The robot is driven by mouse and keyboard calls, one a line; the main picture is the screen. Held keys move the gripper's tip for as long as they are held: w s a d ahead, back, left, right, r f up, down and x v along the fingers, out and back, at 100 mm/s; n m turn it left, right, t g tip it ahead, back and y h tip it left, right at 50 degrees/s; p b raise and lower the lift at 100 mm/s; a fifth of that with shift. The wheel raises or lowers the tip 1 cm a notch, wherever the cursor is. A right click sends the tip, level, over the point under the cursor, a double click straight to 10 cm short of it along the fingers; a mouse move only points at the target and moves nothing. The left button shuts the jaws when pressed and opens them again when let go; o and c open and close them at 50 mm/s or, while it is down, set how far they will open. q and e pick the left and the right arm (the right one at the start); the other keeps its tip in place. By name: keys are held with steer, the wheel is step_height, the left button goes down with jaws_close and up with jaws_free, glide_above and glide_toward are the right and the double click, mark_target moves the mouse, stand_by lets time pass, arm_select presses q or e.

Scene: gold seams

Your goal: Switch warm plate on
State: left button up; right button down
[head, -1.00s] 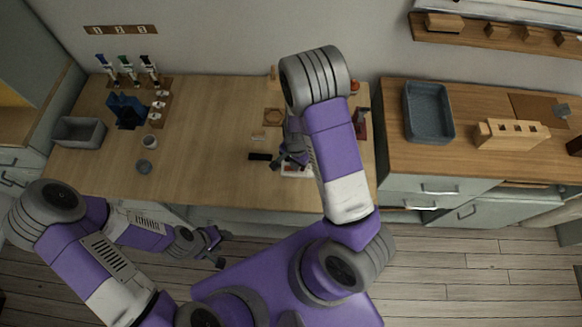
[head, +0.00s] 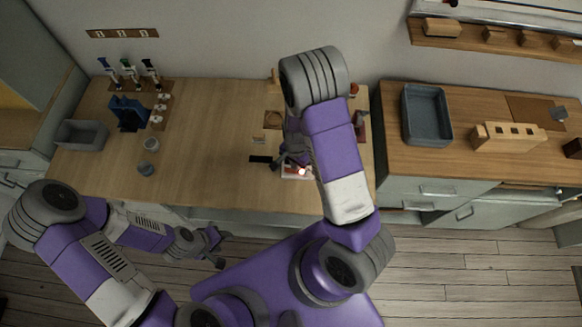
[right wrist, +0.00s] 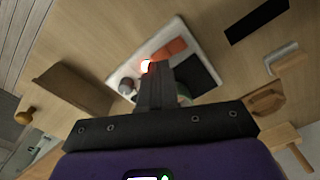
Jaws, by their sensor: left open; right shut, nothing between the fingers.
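The warm plate (head: 289,175) is a small white-edged unit near the table's front edge, partly hidden by my right arm. In the right wrist view the plate (right wrist: 179,25) carries an orange-red patch, a dark patch and a round grey part. A bright light (right wrist: 146,66) glows on it, also seen in the head view (head: 302,171). My right gripper (right wrist: 158,68) is shut and empty, its fingertips over the plate beside the light; I cannot tell whether they touch it. My left gripper (head: 223,249) is open and empty in front of the table.
A black strip (head: 260,159) lies left of the plate. The table's middle is clear. A blue-grey tray (head: 428,115) sits on the right counter.

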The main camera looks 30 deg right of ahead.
step_height(320, 180, up, 5)
steer(key=p, duration=0.3)
steer(key=shift+f+p, duration=0.2)
steer(key=shift+p, duration=0.15)
